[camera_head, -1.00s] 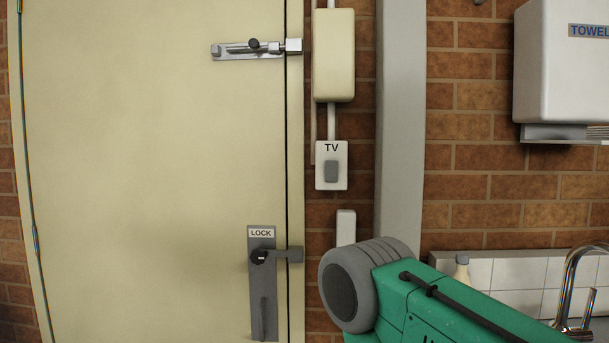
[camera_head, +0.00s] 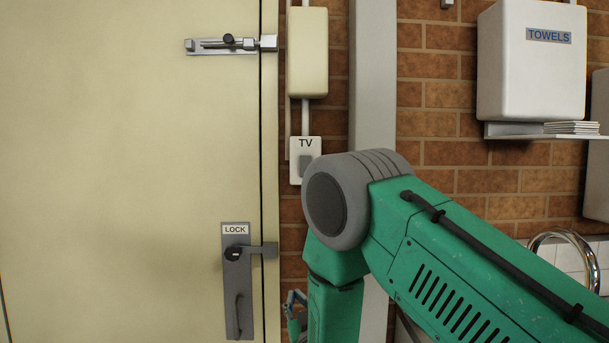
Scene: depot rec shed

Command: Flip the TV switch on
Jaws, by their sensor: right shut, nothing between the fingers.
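The TV switch (camera_head: 304,160) is a small grey rocker on a white plate (camera_head: 295,172) labelled "TV", on the brick wall right of the door. My right arm's elbow covers the plate's lower right corner. Whether the rocker is on or off I cannot tell. My right gripper (camera_head: 294,297) shows small below my elbow, well under the switch and apart from it in the picture. It is shut and empty, and partly hidden by my forearm. My left gripper is out of view.
The cream door (camera_head: 120,180) has a bolt (camera_head: 222,46) above and a "LOCK" handle plate (camera_head: 235,290) below. A cream box (camera_head: 307,55) and grey post (camera_head: 372,80) stand by the switch. A towel dispenser (camera_head: 530,75) and tap (camera_head: 572,238) are at right.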

